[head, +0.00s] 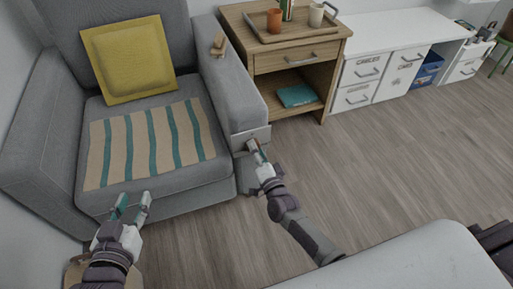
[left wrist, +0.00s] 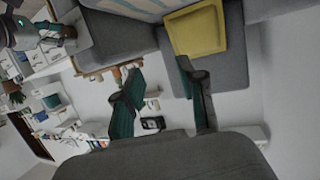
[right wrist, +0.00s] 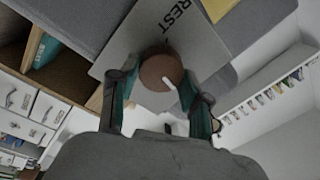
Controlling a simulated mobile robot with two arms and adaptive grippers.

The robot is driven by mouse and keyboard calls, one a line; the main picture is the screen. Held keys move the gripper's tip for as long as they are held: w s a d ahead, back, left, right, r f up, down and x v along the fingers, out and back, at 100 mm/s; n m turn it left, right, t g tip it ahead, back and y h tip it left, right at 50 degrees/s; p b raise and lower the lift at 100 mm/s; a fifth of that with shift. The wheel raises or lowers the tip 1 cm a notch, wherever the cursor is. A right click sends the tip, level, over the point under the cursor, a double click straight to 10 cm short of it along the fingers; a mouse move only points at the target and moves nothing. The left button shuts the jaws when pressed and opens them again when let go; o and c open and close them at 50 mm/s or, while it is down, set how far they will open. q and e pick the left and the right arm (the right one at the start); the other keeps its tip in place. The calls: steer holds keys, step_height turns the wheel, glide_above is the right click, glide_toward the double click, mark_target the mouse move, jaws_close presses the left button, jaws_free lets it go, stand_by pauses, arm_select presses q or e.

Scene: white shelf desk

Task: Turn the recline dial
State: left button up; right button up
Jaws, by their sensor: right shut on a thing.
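The recline dial is a round brown knob (right wrist: 160,72) with a short white mark towards its lower right. It sits on a grey plate (right wrist: 125,50) on the front of the armchair's arm; "REST" is legible on it. In the head view the plate (head: 243,135) shows, with the dial mostly hidden by my right gripper (head: 257,153). My right gripper (right wrist: 158,98) is shut on the dial, with a finger on either side. My left gripper (head: 131,203) is open and empty in front of the seat; its spread fingers also show in the left wrist view (left wrist: 160,98).
The grey armchair (head: 35,130) holds a yellow cushion (head: 128,60) and a striped cloth (head: 140,145). A small wooden object (head: 218,44) lies on its arm. A wooden side table (head: 312,60) with a tray stands right of it. Floor (head: 400,150) is clear to the right.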

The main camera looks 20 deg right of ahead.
arm_select(q)
steer(key=shift+s+a+f+g+y, duration=0.2)
steer(key=shift+s+f+g, duration=0.25)
steer(key=shift+f, duration=0.25)
steer(key=shift+s+a+f+g+y, duration=0.1)
steer(key=shift+s+a+f+g, duration=0.1)
steer(key=shift+s+f+g, duration=0.35)
arm_select(e)
steer(key=shift+a+f+n, duration=0.1)
steer(key=shift+n, duration=0.8)
arm_select(q)
steer(key=shift+w+f, duration=0.1)
steer(key=shift+w, duration=0.1)
arm_select(e)
steer(key=o, duration=1.2)
steer(key=shift+c, duration=0.2)
steer(key=shift+s, duration=0.1)
steer(key=s, duration=1.1)
steer(key=shift+s+d+f, duration=0.25)
steer(key=shift+s+d, duration=0.15)
steer(key=shift+d, duration=0.05)
